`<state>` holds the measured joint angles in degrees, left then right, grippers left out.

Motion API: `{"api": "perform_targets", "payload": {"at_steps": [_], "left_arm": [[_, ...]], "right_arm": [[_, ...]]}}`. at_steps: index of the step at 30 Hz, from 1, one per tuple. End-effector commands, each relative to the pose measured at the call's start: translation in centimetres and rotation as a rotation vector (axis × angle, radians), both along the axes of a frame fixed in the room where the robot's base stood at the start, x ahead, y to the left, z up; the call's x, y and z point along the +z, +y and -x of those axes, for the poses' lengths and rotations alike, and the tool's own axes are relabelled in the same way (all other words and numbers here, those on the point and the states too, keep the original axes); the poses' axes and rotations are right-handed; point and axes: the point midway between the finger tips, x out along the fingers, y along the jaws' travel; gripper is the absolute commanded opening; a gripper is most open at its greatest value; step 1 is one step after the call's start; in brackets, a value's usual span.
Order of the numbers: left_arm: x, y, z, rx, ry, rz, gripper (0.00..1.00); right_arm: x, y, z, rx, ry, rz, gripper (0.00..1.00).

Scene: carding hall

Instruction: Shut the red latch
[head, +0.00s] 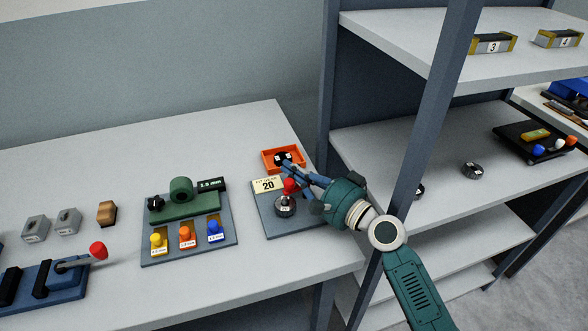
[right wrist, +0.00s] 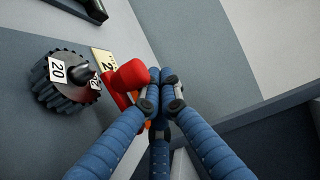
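The red latch (head: 290,186) is on the grey board (head: 262,222) with the "FIT GEAR 20" sign (head: 268,185). It shows as a red knob and arm in the right wrist view (right wrist: 132,75). A dark gear labelled 20 (head: 285,206) sits on a post on the same board, just in front of the latch; it is also large in the right wrist view (right wrist: 68,82). My right gripper (head: 287,170) is over the board. Its blue fingers are together at the tips (right wrist: 160,82), right beside the red knob; I cannot tell whether they touch it. My left gripper is not in view.
An orange tray (head: 266,163) holding a dark gear stands behind the board. A shelf post (head: 425,110) rises close to my right arm.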

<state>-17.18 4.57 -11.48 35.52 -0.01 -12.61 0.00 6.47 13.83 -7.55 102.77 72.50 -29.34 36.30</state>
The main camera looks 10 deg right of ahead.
Motion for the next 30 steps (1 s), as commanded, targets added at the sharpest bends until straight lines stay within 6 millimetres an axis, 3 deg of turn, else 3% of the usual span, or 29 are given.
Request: {"api": "perform_targets", "payload": {"at_steps": [1,8,21,30], "left_arm": [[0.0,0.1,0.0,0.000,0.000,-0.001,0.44],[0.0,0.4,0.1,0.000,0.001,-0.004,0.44],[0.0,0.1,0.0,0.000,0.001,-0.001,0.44],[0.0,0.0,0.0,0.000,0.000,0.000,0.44]], "right_arm": [[-0.2,0.9,0.4,0.019,0.007,-0.003,0.00],[0.4,0.9,0.4,0.019,0.003,-0.003,0.00],[8.1,-0.1,0.0,0.005,-0.003,-0.005,0.00],[9.9,-0.4,-0.1,0.001,0.001,-0.005,0.00]]}}
